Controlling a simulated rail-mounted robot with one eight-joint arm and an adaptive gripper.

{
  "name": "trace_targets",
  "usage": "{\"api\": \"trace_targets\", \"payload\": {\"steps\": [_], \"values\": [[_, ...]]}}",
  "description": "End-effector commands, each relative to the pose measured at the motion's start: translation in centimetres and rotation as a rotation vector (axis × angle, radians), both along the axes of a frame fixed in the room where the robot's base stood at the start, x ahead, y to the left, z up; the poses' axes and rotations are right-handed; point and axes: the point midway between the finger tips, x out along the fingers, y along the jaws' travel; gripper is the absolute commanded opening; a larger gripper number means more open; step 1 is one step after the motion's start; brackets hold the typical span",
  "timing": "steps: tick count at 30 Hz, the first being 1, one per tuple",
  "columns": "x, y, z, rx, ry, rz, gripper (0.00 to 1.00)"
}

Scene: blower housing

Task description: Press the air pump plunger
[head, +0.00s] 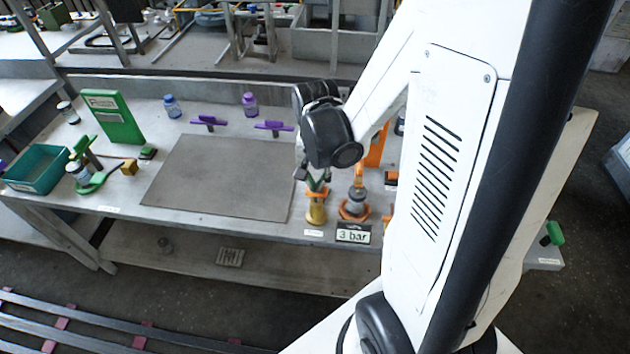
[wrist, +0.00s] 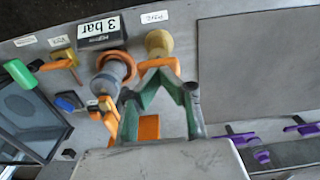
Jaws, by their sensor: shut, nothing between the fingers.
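The air pump's yellow body (head: 316,214) stands upright near the table's front edge in the head view. In the wrist view its rounded yellow part (wrist: 158,42) sits just beyond my fingertips, beside a small white label. My gripper (head: 317,186) is over the pump and points down. In the wrist view its green fingers (wrist: 159,70) converge, shut and empty. An orange bar (wrist: 158,63) shows right at the fingertips, in line with the pump. I cannot tell whether the tips touch the pump. The plunger's height is partly hidden by the fingers.
A grey unit with an orange ring (head: 355,206) stands close to the right of the pump, behind a "3 bar" display (head: 353,233). A bare grey mat (head: 220,178) lies to the left. Purple-handled tools (head: 273,127) and a teal bin (head: 38,170) are farther off.

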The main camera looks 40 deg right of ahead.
Motion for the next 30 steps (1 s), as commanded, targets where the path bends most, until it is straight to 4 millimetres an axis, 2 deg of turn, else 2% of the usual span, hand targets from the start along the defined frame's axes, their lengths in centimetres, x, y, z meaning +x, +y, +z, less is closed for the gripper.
{"api": "trace_targets", "payload": {"steps": [5,16,30], "values": [[0.0,0.0,-0.5,0.0,0.0,0.0,0.0],[0.0,0.0,-3.5,0.0,0.0,0.0,0.0],[0.0,0.0,-3.2,0.0,0.0,0.0,0.0]]}}
